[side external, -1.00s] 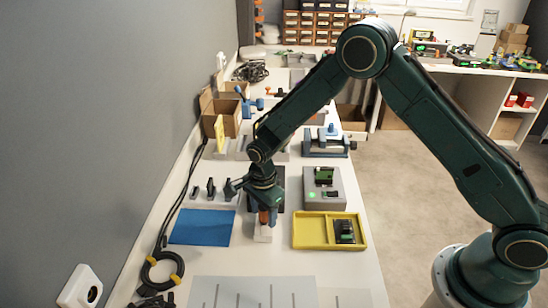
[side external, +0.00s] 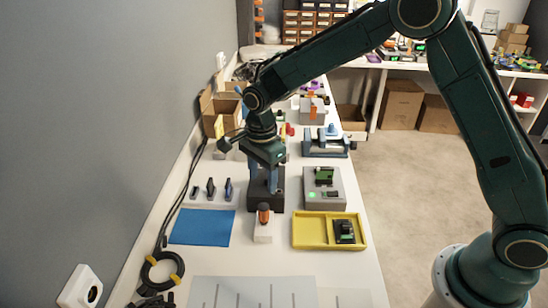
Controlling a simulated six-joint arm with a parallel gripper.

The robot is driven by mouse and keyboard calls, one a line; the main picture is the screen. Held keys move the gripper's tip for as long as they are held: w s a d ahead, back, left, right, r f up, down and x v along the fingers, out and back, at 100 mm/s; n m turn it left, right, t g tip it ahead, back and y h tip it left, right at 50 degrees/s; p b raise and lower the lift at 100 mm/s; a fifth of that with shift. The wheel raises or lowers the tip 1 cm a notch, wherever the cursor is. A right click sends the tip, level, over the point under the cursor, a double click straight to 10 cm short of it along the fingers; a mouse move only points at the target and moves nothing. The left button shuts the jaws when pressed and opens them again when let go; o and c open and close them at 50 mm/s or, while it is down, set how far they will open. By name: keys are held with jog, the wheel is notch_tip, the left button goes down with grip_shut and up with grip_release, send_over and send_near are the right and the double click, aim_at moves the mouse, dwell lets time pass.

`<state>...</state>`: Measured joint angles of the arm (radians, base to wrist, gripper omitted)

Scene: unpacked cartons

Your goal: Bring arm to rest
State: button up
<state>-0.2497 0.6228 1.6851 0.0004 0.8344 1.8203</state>
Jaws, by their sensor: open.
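My gripper (side external: 264,182) hangs above the white bench, pointing down, open and empty. In the picture its fingers overlap a dark block-shaped fixture (side external: 266,200); I cannot tell how far apart they are in depth. Below it in the picture, an orange and black tool handle (side external: 264,214) stands upright in a white block (side external: 263,233). The gripper is clear of this handle. My arm reaches in from the right.
A yellow tray (side external: 310,231) with a dark circuit board (side external: 344,232) and a grey device (side external: 324,188) with a green light are to the right. A blue mat (side external: 202,227) lies left. A blue vise (side external: 326,143) and an open carton (side external: 220,111) stand farther back.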

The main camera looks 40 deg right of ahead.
jog(key=shift+r, duration=0.1)
dwell(0.4)
jog(key=s+d+r+n+t, duration=0.1)
jog(key=s+d+r+n, duration=0.3)
jog(key=s+r, duration=0.3)
jog(key=s+d+r+n+t, duration=0.25)
jog(key=s+r+n, duration=0.2)
jog(key=r, duration=0.45)
jog(key=s+d+r+n+t, duration=0.1)
jog(key=s+n, duration=0.3)
jog(key=s, duration=0.5)
jog(key=s+d+r+n+t, duration=0.1)
jog(key=s+d+n, duration=0.3)
jog(key=s, duration=0.5)
jog(key=shift+d+r+n, duration=0.3)
jog(key=shift+r+n, duration=0.2)
jog(key=shift+n, duration=0.25)
